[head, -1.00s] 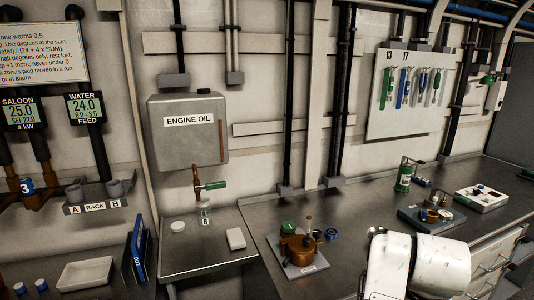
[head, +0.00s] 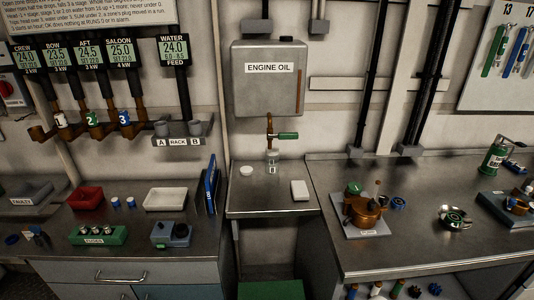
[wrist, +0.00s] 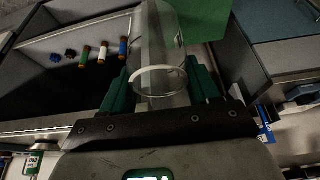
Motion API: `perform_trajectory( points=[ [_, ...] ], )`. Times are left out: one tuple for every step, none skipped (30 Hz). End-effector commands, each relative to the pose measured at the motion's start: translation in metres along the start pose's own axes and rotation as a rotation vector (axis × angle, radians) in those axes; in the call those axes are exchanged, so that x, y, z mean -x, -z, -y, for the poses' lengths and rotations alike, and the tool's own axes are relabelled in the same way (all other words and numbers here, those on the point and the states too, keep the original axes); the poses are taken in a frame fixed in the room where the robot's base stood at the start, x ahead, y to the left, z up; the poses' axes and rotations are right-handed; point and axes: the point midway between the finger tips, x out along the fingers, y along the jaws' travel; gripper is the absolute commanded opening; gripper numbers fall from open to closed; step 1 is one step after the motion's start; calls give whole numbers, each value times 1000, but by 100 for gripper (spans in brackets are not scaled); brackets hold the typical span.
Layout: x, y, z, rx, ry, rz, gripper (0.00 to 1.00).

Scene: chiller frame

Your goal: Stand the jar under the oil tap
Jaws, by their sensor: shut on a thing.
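My gripper (wrist: 160,88) shows only in the wrist view. Its green fingers are shut on a clear glass jar (wrist: 158,42) with a pale ring at its near end. The jar lies between the fingers and reaches away from the wrist. In the head view the oil tap (head: 269,128), brown with a green handle, hangs below the grey engine oil tank (head: 268,80). The tap is over a steel ledge (head: 262,201). A small clear item (head: 272,158) shows directly below the spout; I cannot tell what it is.
A white round piece (head: 246,171) and a white block (head: 300,190) lie on the ledge. A blue binder (head: 211,185) stands left. A copper device (head: 362,210) sits on the right bench. The wrist view shows an open bin (wrist: 62,70) with several small coloured cylinders.

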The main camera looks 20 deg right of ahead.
Motion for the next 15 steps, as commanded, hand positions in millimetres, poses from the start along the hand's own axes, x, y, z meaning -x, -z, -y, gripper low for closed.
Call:
perform_trajectory(
  points=[
    [-11, -2, 14, 45, 19, 3, 31],
    [-16, -3, 22, 71, 31, 2, 31],
    [-23, -4, 32, 105, 45, 1, 31],
    [-27, -5, 38, 126, 54, 2, 31],
    [-32, -6, 44, 149, 63, 1, 31],
    [-38, -8, 52, 178, 75, 2, 31],
    [-42, -8, 58, 197, 83, 1, 31],
    [-46, -9, 63, 216, 91, 1, 31],
    [-51, -10, 71, 242, 102, 1, 31],
    [-52, -10, 70, 245, 102, 0, 31],
    [-51, -10, 68, 241, 100, -1, 31],
    [-51, -10, 68, 240, 100, 0, 31],
    [-51, -10, 68, 239, 100, 0, 31],
    [-51, -11, 68, 239, 99, 1, 31],
    [-51, -11, 68, 239, 99, 1, 31]
  ],
)
